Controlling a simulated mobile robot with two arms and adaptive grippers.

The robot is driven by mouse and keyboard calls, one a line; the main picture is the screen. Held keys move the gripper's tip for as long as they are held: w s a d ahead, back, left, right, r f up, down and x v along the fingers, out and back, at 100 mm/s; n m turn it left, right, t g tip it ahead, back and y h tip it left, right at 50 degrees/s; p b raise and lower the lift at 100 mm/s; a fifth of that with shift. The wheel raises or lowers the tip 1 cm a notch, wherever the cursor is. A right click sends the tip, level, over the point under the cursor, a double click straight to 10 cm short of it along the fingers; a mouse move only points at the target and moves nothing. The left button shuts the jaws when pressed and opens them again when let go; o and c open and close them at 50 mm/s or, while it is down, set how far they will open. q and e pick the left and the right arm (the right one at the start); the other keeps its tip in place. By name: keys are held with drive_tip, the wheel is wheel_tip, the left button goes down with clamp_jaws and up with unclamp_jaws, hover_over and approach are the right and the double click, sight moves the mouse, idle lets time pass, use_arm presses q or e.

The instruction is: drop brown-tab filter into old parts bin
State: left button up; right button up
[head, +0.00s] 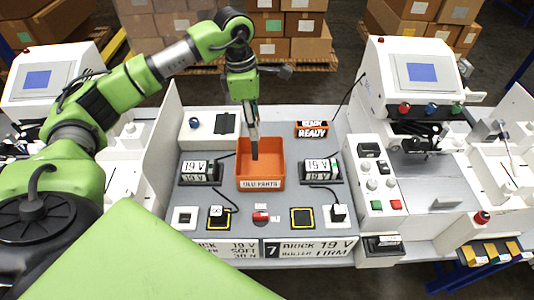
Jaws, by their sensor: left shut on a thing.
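The height of the tip above the bin floor is hard to judge. No separate filter shows inside the bin. My right gripper is not in view.
A button box (376,178) is to the right. Several yellow-and-brown blocks (490,252) sit at the lower right.

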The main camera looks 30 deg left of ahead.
use_arm(q)
drive_tip(key=shift+w+f, duration=0.25)
drive_tip(key=shift+w, duration=0.05)
drive_tip(key=shift+s+f, duration=0.1)
drive_tip(key=shift+f, duration=0.15)
drive_tip(key=shift+s+f+b, duration=0.8)
drive_tip(key=shift+f+b, duration=0.2)
drive_tip(key=shift+b, duration=0.05)
drive_tip(key=shift+w+f+b, duration=0.15)
drive_tip(key=shift+f+b, duration=0.1)
drive_tip(key=shift+f, duration=0.3)
drive_tip(key=shift+w+f+b, duration=0.15)
drive_tip(key=shift+f+b, duration=0.1)
drive_tip(key=shift+f, duration=0.3)
drive_tip(key=shift+w+f, duration=0.15)
drive_tip(key=shift+f, duration=0.2)
drive_tip(key=o, duration=1.1)
drive_tip(key=shift+s, duration=0.2)
drive_tip(key=shift+o, duration=0.8)
drive_tip(key=shift+w, duration=0.1)
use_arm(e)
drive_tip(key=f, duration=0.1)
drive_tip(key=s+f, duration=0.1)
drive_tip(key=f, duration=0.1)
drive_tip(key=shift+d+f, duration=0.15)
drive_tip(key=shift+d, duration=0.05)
use_arm(q)
drive_tip(key=shift+r, duration=0.2)
